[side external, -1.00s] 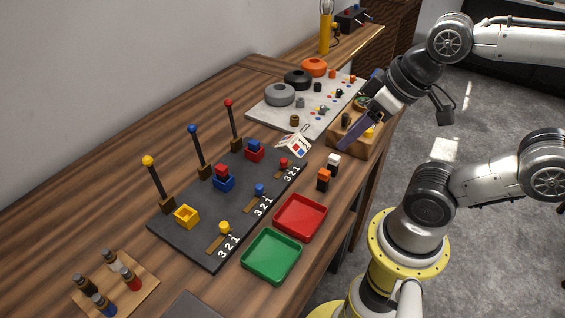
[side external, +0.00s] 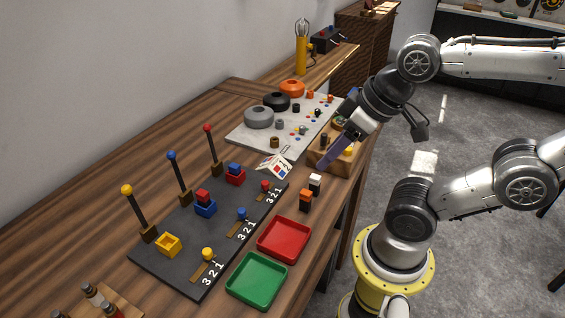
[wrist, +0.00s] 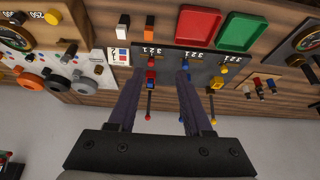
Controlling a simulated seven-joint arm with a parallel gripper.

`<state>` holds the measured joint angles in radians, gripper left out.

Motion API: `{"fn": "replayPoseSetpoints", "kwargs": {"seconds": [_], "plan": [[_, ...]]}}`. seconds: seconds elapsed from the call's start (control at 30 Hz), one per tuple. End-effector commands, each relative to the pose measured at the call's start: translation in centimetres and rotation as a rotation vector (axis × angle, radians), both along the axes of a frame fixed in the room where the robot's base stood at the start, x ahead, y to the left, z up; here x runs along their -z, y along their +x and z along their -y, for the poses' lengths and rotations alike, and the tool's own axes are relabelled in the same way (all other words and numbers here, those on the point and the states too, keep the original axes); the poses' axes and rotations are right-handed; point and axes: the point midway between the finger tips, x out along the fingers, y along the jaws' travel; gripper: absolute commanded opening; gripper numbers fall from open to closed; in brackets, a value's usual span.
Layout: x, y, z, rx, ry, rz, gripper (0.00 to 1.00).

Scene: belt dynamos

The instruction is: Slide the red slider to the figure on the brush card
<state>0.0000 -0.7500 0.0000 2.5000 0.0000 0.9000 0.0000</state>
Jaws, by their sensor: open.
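The red slider (side external: 265,185) is a small red knob on the far strip of the dark board (side external: 180,265), near the 1 end of its printed 3 2 1 scale. The brush card (side external: 274,166) is a small white tilted card with coloured squares just behind it. The card also shows in the wrist view (wrist: 120,56), but its figure is too small to read. My gripper (side external: 325,160) is open and empty, above the bench to the right of the card in the side view. In the wrist view its two fingers (wrist: 160,76) are spread apart.
Blue (side external: 241,212) and yellow (side external: 207,253) sliders share the board with tall ball-topped rods and stacked blocks. A red tray (side external: 285,258), a green tray (side external: 282,283) and small blocks (side external: 305,201) stand along the front. A wooden block stand (side external: 340,160) lies near my gripper.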

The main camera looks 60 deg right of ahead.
Motion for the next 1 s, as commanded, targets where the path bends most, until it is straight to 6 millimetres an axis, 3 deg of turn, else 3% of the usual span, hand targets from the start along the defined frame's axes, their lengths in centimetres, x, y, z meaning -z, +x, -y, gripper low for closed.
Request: {"fn": "replayPoseSetpoints", "kwargs": {"seconds": [0.33,0.47,0.73,1.0], "plan": [[-0.1,-0.2,0.0,-0.039,-0.021,-0.013,0.54],[-2.2,1.1,0.0,-0.121,-0.062,-0.039,0.54],[-4.2,6.9,0.5,-0.249,-0.109,-0.204,0.54],[-2.2,13.8,1.4,-0.317,-0.101,-0.390,0.54]]}}
